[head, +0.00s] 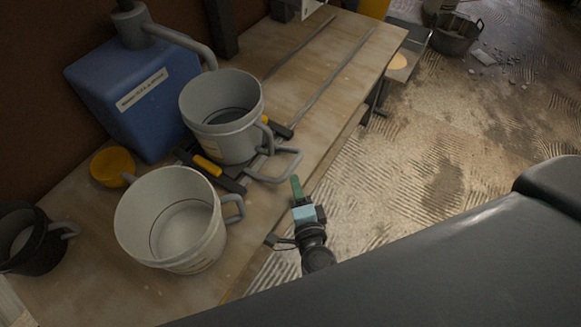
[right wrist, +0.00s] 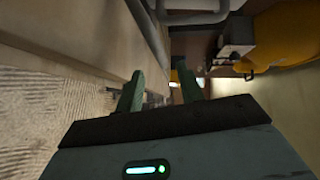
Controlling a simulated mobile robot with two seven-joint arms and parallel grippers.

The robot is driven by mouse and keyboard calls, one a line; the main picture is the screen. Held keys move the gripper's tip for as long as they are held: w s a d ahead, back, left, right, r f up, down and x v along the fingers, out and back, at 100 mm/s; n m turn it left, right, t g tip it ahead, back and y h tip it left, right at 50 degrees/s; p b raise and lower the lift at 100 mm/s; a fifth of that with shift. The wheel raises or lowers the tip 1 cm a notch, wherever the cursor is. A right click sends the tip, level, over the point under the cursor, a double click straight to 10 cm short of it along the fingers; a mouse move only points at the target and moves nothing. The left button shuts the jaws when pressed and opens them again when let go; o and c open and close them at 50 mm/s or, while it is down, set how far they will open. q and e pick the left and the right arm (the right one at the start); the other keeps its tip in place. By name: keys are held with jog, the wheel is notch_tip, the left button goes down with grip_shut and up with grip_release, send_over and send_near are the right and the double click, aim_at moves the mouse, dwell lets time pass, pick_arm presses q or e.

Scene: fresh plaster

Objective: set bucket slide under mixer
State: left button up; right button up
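The mixer (head: 120,100) is a blue box with a white label and a grey spout pipe (head: 185,42) at the back left of the bench. A light grey bucket (head: 228,135) stands upright by the spout's end, on or against the slide. The slide has dark rails, yellow grips and a grey bar handle (head: 285,165) pointing toward the bench edge. My right gripper (head: 296,182) has green fingers and is just off the bench edge, near the handle. In the right wrist view its fingers (right wrist: 160,70) stand apart, nothing between them; a grey bar (right wrist: 193,17) lies beyond. My left gripper is not in view.
A whitish bucket (head: 175,225) stands on the bench in front, with a black bucket (head: 35,250) at far left and a yellow bowl (head: 111,166) behind. Two thin rods lie toward the bench's far end. A dark tub (head: 455,38) with rubble stands on the floor.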

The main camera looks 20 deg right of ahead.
aim_at(291, 166)
jog(key=w, duration=0.5)
jog(key=w+d+f, duration=0.1)
jog(key=w, duration=0.1)
jog(key=shift+w+b, duration=0.2)
jog(key=shift+b, duration=0.15)
grip_shut()
